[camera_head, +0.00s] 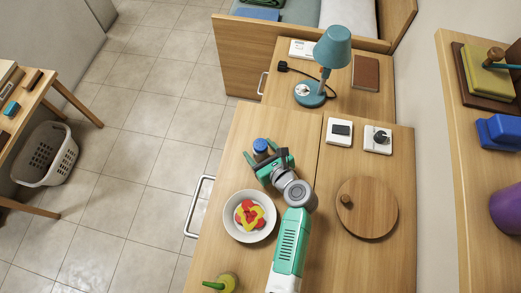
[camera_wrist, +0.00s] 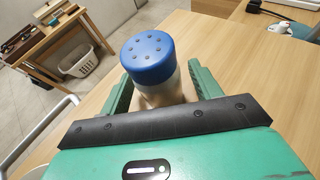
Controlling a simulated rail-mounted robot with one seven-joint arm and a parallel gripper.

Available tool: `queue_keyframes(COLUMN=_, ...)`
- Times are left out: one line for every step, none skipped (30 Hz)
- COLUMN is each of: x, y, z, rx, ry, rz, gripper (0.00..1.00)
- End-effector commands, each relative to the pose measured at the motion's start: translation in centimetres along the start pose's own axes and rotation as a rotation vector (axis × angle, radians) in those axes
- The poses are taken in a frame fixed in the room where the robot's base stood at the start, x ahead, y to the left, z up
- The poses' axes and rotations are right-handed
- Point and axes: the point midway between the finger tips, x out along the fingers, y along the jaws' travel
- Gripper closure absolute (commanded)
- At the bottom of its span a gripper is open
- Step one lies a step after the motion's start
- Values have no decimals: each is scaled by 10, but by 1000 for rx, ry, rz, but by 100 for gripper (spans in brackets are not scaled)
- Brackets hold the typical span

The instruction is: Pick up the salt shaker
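The salt shaker has a blue lid with several dark holes and a clear body. It stands upright on the wooden counter (camera_head: 235,140); its blue lid shows in the head view as the salt shaker (camera_head: 261,146) and in the wrist view as the salt shaker (camera_wrist: 148,58). My gripper (camera_head: 264,157) reaches around it, with one green finger on each side. In the wrist view my gripper (camera_wrist: 155,88) looks open, with a gap visible on at least the right side of the shaker. The lower body of the shaker is partly hidden by my gripper.
A white bowl (camera_head: 232,230) with red and yellow pieces stands close to my arm. A round wooden lid (camera_head: 368,212) lies to the right. White switch plates (camera_head: 339,132) and a teal lamp (camera_head: 310,92) are behind.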

Motion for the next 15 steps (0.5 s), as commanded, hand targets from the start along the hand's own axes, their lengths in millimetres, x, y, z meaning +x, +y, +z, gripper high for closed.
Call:
queue_keyframes(x=0, y=0, z=0, rx=0, ry=0, rz=0, gripper=47)
queue_keyframes(x=0, y=0, z=0, rx=0, ry=0, rz=0, gripper=53)
queue_keyframes(x=0, y=0, z=0, rx=0, ry=0, rz=0, gripper=61)
queue_keyframes(x=0, y=0, z=0, rx=0, ry=0, rz=0, gripper=67)
queue_keyframes(x=0, y=0, z=0, rx=0, ry=0, rz=0, gripper=73)
queue_keyframes(x=0, y=0, z=0, rx=0, ry=0, rz=0, gripper=81)
queue_keyframes(x=0, y=0, z=0, rx=0, ry=0, rz=0, gripper=84)
queue_keyframes(x=0, y=0, z=1, rx=-1, ry=-1, rz=0, gripper=84)
queue_keyframes(x=0, y=0, z=1, rx=-1, ry=-1, rz=0, gripper=84)
queue_keyframes(x=0, y=0, z=1, rx=-1, ry=-1, rz=0, gripper=84)
queue_keyframes(x=0, y=0, z=1, rx=-1, ry=-1, rz=0, gripper=84)
queue_keyframes(x=0, y=0, z=1, rx=-1, ry=-1, rz=0, gripper=84)
queue_keyframes(x=0, y=0, z=1, rx=-1, ry=-1, rz=0, gripper=84)
queue_keyframes(x=-1, y=0, z=2, rx=-1, ry=-1, rz=0, gripper=84)
queue_keyframes(x=-1, y=0, z=3, rx=-1, ry=-1, rz=0, gripper=84)
